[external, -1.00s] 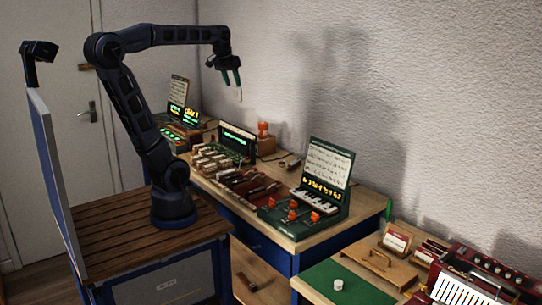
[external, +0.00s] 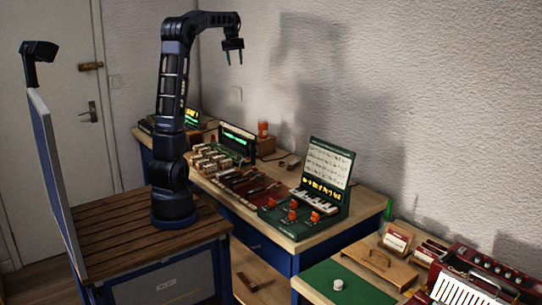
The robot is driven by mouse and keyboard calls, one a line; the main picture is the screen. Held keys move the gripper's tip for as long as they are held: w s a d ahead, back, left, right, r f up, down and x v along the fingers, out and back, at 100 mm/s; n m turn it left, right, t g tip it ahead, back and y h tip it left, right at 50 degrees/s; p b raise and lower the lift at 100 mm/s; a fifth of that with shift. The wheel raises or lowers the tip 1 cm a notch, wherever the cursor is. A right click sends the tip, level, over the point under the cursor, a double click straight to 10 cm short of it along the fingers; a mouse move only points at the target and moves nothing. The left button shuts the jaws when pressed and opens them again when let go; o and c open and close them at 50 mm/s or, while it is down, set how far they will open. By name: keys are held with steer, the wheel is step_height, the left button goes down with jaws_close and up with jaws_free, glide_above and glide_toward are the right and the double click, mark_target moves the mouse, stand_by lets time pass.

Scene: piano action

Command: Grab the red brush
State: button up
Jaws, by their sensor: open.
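My gripper (external: 235,57) is open and empty, with its fingers pointing down. It hangs high above the back part of the long workbench (external: 330,237), in front of the white wall. I cannot pick out a red brush for sure.
A green case with a small keyboard (external: 318,197) and orange knobs stands right of the dark pieces. Pale wooden parts (external: 212,160) and a lit display (external: 237,141) are left. An orange jar (external: 263,129) stands behind. A red accordion-like instrument (external: 470,285) is at lower right.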

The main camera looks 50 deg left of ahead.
steer(key=w+a+f+n+g, duration=0.1)
steer(key=w+a+f+n, duration=0.15)
steer(key=a, duration=0.55)
steer(key=w+a+f+n, duration=0.1)
steer(key=a+f, duration=0.2)
steer(key=a, duration=0.5)
steer(key=n, duration=0.2)
glide_above(213, 135)
steer(key=shift+g, duration=0.4)
steer(key=f, duration=3.5)
steer(key=shift+w+a, duration=0.3)
step_height(213, 135, down, 11)
steer(key=shift+f, duration=0.2)
jaws_close()
